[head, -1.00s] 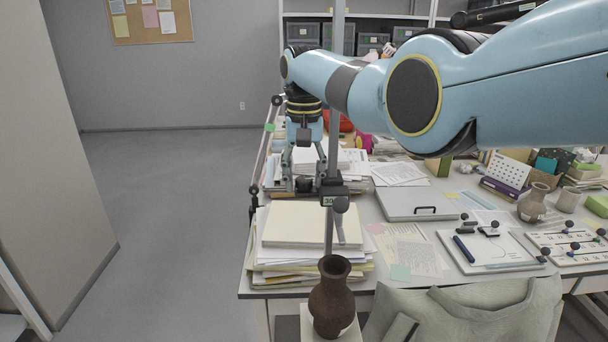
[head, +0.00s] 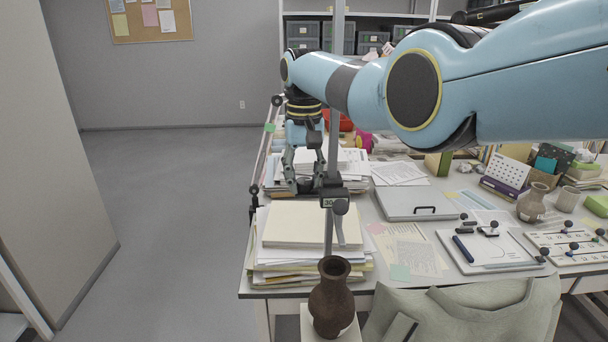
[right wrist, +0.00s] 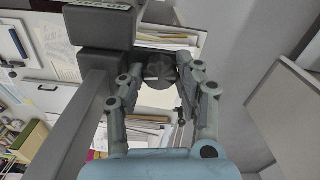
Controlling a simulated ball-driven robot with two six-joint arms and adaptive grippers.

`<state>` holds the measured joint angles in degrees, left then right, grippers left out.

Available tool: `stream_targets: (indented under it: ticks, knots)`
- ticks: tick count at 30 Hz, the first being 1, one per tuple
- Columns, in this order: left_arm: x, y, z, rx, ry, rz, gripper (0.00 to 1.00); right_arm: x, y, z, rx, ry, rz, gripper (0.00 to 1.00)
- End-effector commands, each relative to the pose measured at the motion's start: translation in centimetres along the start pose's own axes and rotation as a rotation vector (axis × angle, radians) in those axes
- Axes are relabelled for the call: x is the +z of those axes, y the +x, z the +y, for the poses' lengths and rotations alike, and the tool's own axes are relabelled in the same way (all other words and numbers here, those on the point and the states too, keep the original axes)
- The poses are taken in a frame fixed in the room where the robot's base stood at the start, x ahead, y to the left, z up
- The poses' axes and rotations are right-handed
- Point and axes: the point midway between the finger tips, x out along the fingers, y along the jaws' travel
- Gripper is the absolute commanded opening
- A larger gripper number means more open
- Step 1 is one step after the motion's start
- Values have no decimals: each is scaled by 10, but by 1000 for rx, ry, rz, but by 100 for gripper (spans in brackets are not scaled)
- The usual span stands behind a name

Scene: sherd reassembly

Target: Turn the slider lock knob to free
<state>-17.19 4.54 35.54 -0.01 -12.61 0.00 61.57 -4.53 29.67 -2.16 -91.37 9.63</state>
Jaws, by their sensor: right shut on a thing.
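The slider (head: 333,191) is a dark block on an upright grey post, with a small "30" label on its front. It also shows large in the right wrist view (right wrist: 104,27). The dark round lock knob (right wrist: 160,72) projects from the slider, between the fingers of my right gripper (right wrist: 163,80). My right gripper (head: 304,184) is shut on the knob, left of the post in the head view, and its fingers partly hide the knob there. The knob's lock marking cannot be read. My left gripper is not in view.
Paper stacks (head: 300,224) lie under and behind the slider. A dark brown vase (head: 331,297) stands in front of the post. A grey closed case (head: 417,204) and a white board (head: 490,248) lie to the right. Open floor lies left of the table.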

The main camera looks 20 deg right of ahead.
Motion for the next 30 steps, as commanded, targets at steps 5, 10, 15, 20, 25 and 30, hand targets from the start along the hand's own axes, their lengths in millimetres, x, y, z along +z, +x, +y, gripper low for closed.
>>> stream_targets:
  ticks: [5, 10, 15, 20, 25, 30]
  knots:
    - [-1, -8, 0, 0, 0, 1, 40, 0, -3, 0, 0, -154, 1, 2]
    - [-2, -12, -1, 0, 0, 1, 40, 0, -2, 0, 0, -317, 1, 2]
    - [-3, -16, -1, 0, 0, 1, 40, -1, -2, 0, 0, -478, 2, 2]
    - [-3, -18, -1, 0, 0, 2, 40, -1, -2, 0, 0, -630, 2, 2]
    - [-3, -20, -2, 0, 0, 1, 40, -1, -2, 0, 1, -785, 3, 2]
    - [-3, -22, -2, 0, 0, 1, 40, -1, -2, 0, 1, -920, 5, 2]
